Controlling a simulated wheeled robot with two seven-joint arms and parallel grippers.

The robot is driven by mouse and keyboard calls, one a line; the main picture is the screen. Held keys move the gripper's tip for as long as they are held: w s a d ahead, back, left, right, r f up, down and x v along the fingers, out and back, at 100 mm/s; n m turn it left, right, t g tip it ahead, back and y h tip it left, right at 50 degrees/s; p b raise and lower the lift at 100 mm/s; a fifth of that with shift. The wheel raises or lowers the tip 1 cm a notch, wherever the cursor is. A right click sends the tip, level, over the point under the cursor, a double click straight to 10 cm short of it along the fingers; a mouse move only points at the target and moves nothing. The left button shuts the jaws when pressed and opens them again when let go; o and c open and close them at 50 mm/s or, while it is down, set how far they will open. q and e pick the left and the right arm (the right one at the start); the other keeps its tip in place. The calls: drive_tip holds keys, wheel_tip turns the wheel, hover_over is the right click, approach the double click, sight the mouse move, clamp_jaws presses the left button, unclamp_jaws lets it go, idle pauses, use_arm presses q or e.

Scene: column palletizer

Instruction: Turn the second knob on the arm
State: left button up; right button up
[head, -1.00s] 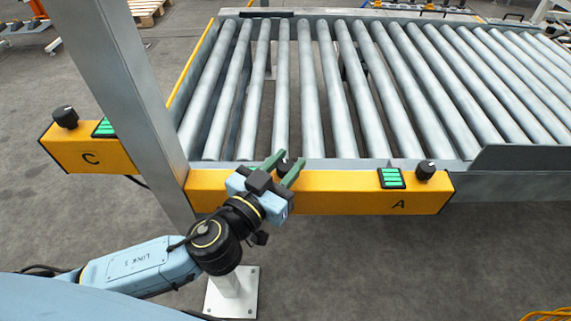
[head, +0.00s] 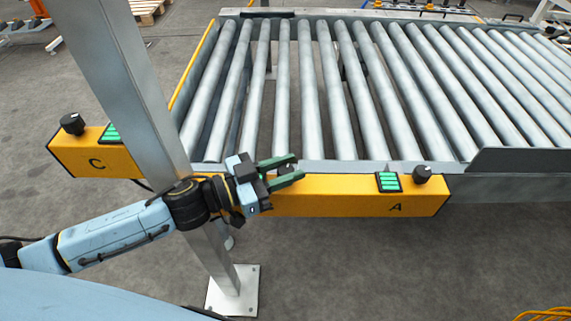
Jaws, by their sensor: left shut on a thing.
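The yellow arm marked A (head: 345,202) runs along the near edge of the roller conveyor. A black knob (head: 422,174) stands free near its right end, beside a green-lit panel (head: 388,182). My left gripper (head: 297,167) is over the left part of arm A, its green fingers pointing right. It is shut on another dark knob (head: 291,167), mostly hidden between the fingers. A second yellow arm marked C (head: 95,160) is at the left, with its own black knob (head: 73,124) and green-lit panel (head: 110,133). My right gripper is out of view.
A grey steel post (head: 125,85) rises close by my left wrist, with a base plate (head: 234,291) on the floor. Conveyor rollers (head: 310,90) fill the back. A grey side guard (head: 520,162) is at the right.

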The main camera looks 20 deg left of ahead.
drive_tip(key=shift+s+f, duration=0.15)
use_arm(q)
drive_tip(key=o, duration=0.9)
drive_tip(key=shift+o, duration=0.2)
drive_tip(key=shift+s+a, duration=0.45)
drive_tip(key=v, duration=0.5)
drive_tip(key=shift+a+p, duration=0.1)
drive_tip(key=shift+p, duration=0.25)
drive_tip(key=shift+s+a, duration=0.3)
drive_tip(key=shift+a, duration=0.05)
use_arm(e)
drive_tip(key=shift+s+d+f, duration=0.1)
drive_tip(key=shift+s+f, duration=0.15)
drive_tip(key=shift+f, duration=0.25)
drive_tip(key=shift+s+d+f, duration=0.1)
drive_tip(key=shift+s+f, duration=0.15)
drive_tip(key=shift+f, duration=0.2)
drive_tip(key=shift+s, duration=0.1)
